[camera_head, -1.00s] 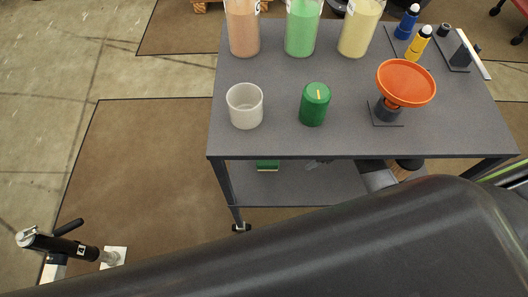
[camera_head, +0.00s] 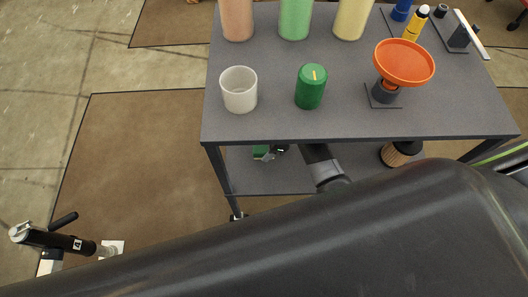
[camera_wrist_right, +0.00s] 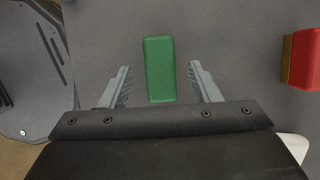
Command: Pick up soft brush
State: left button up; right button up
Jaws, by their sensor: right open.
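A green block (camera_wrist_right: 160,68), which looks like the brush, lies on the grey lower shelf in the right wrist view. Its bristles cannot be made out there. In the head view a small part of it (camera_head: 260,153) shows under the table edge. My right gripper (camera_wrist_right: 160,80) is open. Its two fingers stand left and right of the block's near half, with a gap on each side. In the head view my right gripper (camera_head: 279,150) is beside the block, partly hidden by the tabletop. My left gripper is not in view.
A red block (camera_wrist_right: 303,57) lies to the right on the shelf. A ribbed tan cylinder with a black top (camera_head: 401,153) stands farther right. The tabletop (camera_head: 270,120) overhangs the shelf and holds a white cup (camera_head: 239,90), green canister (camera_head: 311,87) and orange dish (camera_head: 404,62).

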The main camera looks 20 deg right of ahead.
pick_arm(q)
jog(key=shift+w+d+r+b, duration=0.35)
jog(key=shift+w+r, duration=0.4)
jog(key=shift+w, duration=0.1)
pick_arm(e)
jog(key=shift+x, duration=1.35)
jog(key=c, duration=1.1)
jog(key=shift+r, duration=0.1)
